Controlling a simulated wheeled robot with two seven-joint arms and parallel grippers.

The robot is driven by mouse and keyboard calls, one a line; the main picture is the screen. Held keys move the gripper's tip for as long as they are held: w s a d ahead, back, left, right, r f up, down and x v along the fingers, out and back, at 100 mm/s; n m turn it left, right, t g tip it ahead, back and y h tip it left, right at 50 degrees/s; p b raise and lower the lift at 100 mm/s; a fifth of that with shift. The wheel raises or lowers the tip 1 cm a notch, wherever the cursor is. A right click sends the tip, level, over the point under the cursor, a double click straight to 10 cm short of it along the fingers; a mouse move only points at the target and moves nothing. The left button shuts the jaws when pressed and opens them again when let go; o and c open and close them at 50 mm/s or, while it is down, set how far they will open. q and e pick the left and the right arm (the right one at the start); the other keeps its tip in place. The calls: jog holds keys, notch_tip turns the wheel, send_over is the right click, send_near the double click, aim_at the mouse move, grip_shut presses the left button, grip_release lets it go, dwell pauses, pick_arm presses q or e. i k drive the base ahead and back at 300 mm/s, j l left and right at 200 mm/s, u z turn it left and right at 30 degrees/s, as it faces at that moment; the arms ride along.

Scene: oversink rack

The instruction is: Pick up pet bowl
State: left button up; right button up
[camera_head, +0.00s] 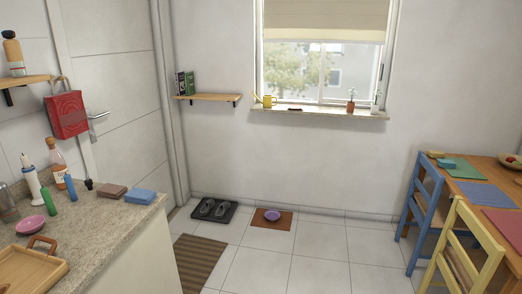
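A small purple bowl (272,214), which looks like the pet bowl, sits upright on a brown mat (284,224) on the floor, near the far wall below the window. What is inside it is too small to tell. Nothing touches it except the mat. Neither of my grippers shows in the head view.
A dark tray with shoes (214,209) lies left of the mat. A striped rug (203,262) lies nearer. A counter (105,218) stands at left; a blue chair (425,200), yellow chair (468,247) and table (468,186) stand at right. The middle tiled floor is clear.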

aim_at(271, 214)
jog(key=i, duration=2.65)
